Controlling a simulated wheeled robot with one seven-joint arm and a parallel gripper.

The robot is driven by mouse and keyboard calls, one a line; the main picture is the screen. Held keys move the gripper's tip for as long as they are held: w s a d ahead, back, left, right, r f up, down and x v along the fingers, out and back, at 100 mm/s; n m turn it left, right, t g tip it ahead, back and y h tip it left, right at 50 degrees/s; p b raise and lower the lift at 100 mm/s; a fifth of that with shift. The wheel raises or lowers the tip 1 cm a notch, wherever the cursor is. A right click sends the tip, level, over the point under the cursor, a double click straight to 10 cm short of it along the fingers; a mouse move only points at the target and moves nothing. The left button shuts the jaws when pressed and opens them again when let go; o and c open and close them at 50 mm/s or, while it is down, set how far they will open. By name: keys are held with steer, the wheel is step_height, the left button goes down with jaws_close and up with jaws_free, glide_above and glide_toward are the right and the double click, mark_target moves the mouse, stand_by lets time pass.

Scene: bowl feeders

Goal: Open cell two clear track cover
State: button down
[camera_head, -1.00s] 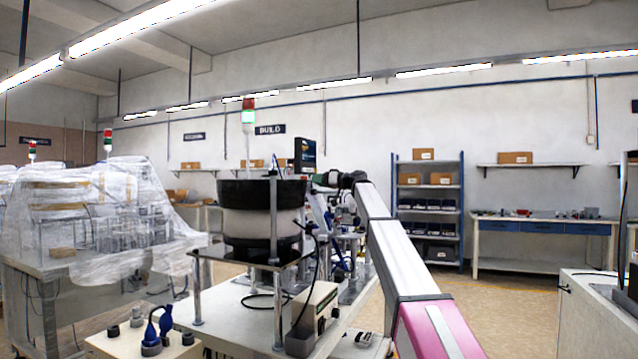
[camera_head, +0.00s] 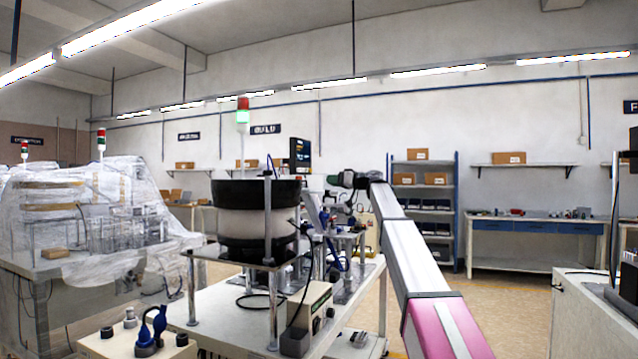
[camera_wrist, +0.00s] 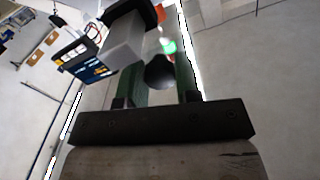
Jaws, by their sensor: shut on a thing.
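The bowl feeder (camera_head: 258,222), a dark and white drum on a raised plate, stands mid-left in the head view. My arm reaches past its right side. In the wrist view my gripper (camera_wrist: 163,74) has two green fingers, shut on a dark rounded knob (camera_wrist: 160,72). I cannot make out the clear track cover itself or see how the knob joins it. The track area behind the feeder is partly hidden by the bowl and my arm.
A monitor (camera_head: 299,152) and a green-lit beacon (camera_head: 242,118) rise by the feeder; the monitor (camera_wrist: 90,58) is close to my fingers in the wrist view. A control box (camera_head: 309,307) sits on the front bench. A plastic-wrapped cell (camera_head: 90,215) stands left. Floor right of my arm is clear.

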steer(key=v, duration=0.3)
steer(key=shift+d, duration=0.2)
steer(key=c, duration=0.8)
jaws_free()
steer(key=v, duration=1.1)
steer(key=shift+a, duration=0.1)
